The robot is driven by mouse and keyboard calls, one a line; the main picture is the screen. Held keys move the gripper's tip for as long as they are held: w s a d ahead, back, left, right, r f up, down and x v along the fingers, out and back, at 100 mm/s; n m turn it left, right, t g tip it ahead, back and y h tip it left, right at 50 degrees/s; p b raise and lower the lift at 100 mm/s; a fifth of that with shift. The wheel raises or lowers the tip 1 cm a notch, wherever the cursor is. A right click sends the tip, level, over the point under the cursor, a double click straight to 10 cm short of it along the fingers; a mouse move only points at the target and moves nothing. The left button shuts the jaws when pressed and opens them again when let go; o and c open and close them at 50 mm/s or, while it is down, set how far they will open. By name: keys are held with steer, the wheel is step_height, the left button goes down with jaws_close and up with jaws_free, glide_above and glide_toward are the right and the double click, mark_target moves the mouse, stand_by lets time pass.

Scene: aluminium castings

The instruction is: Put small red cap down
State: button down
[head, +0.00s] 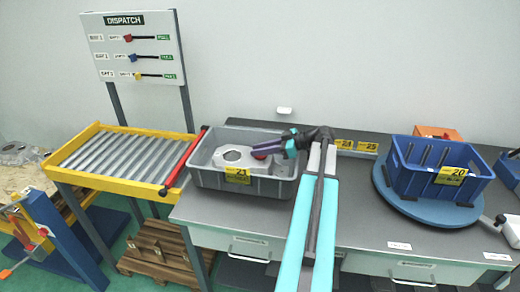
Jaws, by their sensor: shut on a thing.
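My gripper (265,149) reaches over the grey bin (240,185) from the right, shut on the small red cap (259,156). Only a little red of the cap shows below the dark fingers. The grey bin bears a yellow label 21 and stands on the grey bench. A light metal casting (232,155) with round openings lies in the bin, left of and beneath the gripper. I cannot tell whether the cap touches the casting or hangs just above it.
A blue bin (420,182) labelled 20, with dark rods in it, stands on a round blue turntable (400,204) to the right. The yellow roller conveyor (110,172) and its red bar (183,162) lie left of the grey bin. Bare bench (350,210) lies between the bins.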

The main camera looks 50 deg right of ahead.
steer(key=shift+f+b, duration=0.3)
steer(key=shift+b, duration=0.2)
steer(key=c, duration=1.6)
jaws_free()
steer(key=shift+r+p, duration=0.25)
steer(key=shift+p, duration=0.1)
steer(key=shift+r, duration=0.15)
steer(key=shift+s+d, duration=0.2)
steer(key=shift+s, duration=0.05)
steer(key=b+v, duration=0.3)
steer(key=v, duration=0.8)
steer(key=shift+s, duration=0.2)
